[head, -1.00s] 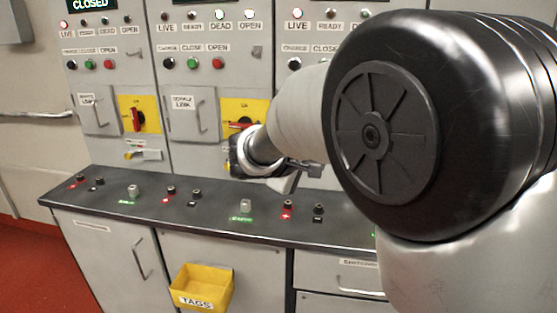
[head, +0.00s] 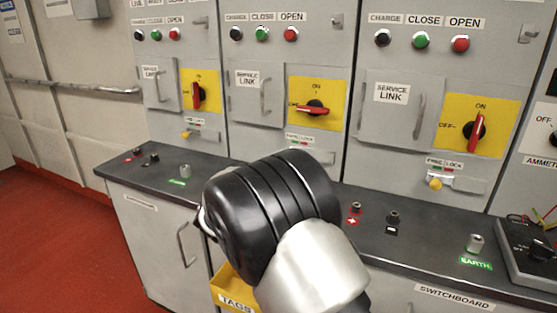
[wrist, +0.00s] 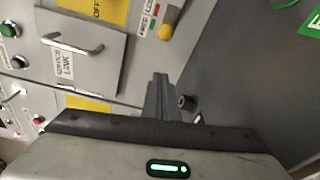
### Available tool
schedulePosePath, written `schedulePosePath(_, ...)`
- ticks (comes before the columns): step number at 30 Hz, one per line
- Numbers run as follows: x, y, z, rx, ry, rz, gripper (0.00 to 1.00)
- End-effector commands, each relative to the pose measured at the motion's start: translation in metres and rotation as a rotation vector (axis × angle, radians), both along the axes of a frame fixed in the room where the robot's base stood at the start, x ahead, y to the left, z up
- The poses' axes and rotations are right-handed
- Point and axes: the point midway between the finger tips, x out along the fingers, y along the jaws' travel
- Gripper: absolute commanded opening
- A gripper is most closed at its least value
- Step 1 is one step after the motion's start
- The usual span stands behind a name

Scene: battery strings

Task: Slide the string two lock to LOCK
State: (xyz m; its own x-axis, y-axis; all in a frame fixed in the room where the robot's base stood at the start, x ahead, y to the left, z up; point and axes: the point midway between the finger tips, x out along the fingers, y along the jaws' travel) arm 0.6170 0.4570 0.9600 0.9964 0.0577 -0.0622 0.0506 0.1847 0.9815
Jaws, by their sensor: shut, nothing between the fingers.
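The string two lock is on the middle panel, below its yellow switch plate. In the head view its FREE/LOCK label (head: 299,138) and the right end of its slide plate (head: 319,155) show; my arm hides its knob. The wrist view shows a yellow lock knob (wrist: 165,32) beside a FREE/LOCK label (wrist: 148,20), apparently string two's, with the knob at the green FREE end. My gripper (wrist: 159,80) is shut and empty, apart from the knob and below it in the wrist picture. My arm hides the gripper in the head view.
Other yellow lock knobs show on the left panel (head: 187,134) and right panel (head: 436,183). The dark desk ledge (head: 415,240) carries terminals and an earth post (head: 474,243). A service link door handle (wrist: 75,46) sticks out near the lock. A yellow tags bin (head: 225,290) hangs below.

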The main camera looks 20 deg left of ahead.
Motion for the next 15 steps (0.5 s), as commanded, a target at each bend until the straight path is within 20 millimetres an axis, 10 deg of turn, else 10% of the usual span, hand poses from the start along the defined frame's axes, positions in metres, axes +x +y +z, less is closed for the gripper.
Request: schedulePosePath(15,0.068,0.002,-0.006,0.001,0.0,-0.004,0.0)
